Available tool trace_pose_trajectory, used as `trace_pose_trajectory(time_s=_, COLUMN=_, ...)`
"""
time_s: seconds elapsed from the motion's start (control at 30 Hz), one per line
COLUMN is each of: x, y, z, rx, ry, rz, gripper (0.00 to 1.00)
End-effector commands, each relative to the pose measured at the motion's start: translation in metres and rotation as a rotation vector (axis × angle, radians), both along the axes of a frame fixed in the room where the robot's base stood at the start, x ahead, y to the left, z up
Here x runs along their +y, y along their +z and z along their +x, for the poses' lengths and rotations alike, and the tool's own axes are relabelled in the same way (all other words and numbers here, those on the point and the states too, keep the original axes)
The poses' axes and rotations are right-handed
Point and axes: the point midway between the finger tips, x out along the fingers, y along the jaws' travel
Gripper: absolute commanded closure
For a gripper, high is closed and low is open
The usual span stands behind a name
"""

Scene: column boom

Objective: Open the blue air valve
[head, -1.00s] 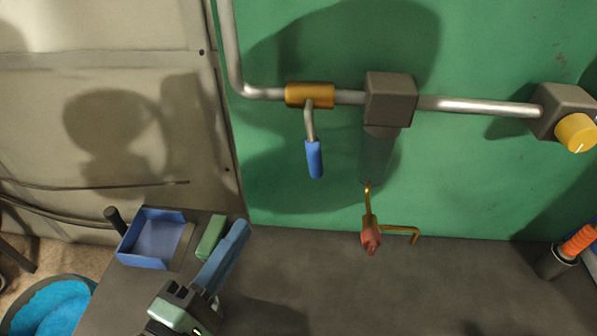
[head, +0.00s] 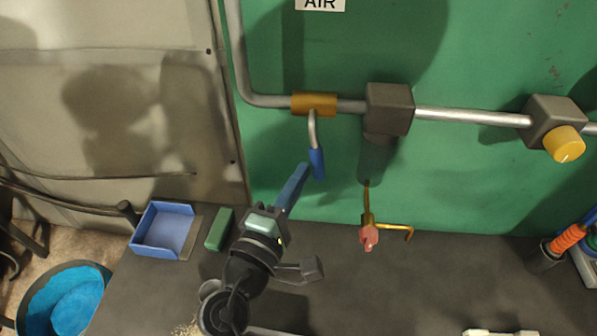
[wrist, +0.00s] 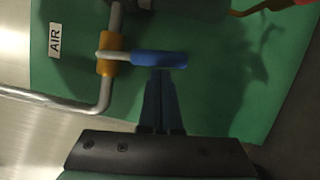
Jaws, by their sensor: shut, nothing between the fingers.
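The air valve is a brass body (head: 314,104) on a grey pipe, with a lever ending in a blue handle (head: 317,162). The lever hangs down, slightly tilted, across the pipe line. In the wrist view the blue handle (wrist: 160,58) lies sideways right at the fingertips, and the brass body (wrist: 107,54) is to its left. My gripper (head: 304,168) is shut with blue fingers, its tips beside the handle's left side in the head view. In the wrist view my gripper (wrist: 160,72) appears to touch the handle or nearly so; I cannot tell which.
An AIR label (head: 320,3) is above the valve. A grey filter block (head: 389,108) with a bowl and a yellow knob (head: 563,144) are on the pipe to the right. A red-tipped brass fitting (head: 369,236), a blue tray (head: 165,229) and a green block (head: 219,228) are below.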

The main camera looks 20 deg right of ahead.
Motion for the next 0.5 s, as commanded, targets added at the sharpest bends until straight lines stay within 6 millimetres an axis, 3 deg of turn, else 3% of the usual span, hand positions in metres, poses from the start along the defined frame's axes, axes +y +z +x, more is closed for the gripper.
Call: trace_pose_trajectory(time_s=0.5, x=-0.0035, y=-0.0015, z=-0.0016, rx=0.014, ry=-0.001, rz=-0.032, gripper=1.0)
